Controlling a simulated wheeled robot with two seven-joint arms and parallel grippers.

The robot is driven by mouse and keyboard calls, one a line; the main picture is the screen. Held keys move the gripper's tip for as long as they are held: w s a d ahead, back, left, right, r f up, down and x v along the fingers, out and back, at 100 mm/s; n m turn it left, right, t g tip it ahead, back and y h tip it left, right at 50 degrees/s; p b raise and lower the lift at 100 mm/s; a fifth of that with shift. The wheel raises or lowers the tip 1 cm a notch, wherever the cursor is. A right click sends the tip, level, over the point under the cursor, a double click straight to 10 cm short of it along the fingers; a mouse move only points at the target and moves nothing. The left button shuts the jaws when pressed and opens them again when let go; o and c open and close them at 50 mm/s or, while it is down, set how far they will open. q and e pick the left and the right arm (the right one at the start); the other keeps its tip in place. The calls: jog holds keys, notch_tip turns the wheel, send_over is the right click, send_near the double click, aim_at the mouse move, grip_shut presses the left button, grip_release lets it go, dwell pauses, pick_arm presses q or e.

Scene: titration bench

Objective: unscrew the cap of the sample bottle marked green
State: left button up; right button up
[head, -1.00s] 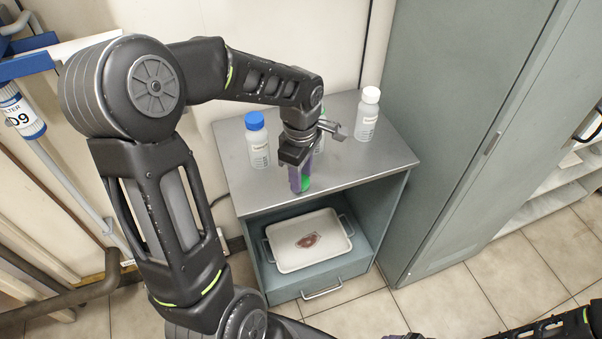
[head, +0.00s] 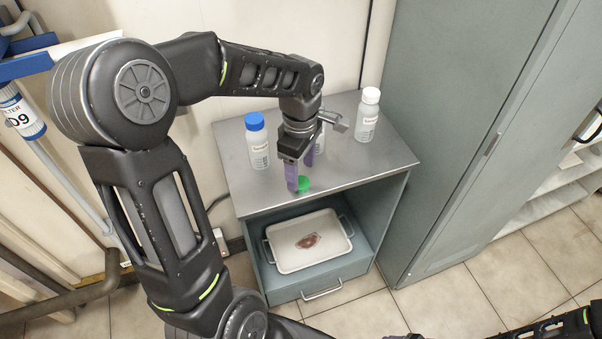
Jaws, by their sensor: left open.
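A green cap (head: 304,184) sits on the cabinet top near its front edge, just under and beside my left gripper's fingertips. My left gripper (head: 301,176) points down with its purple fingers apart and nothing held between them. A pale bottle (head: 320,147) stands behind the gripper, mostly hidden by it; its neck and label cannot be made out. Of my right gripper, only a sliver of purple (head: 404,337) shows at the bottom edge, too little to tell its state.
A blue-capped bottle (head: 257,142) stands left of the gripper and a white-capped bottle (head: 367,116) to the right on the grey cabinet top (head: 375,165). A white tray (head: 287,259) sits in the open shelf below. A tall cabinet (head: 450,120) stands at right.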

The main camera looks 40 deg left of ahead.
pick_arm(q)
notch_tip(320, 180, up, 5)
jog(key=shift+r, duration=0.2)
dwell(0.6)
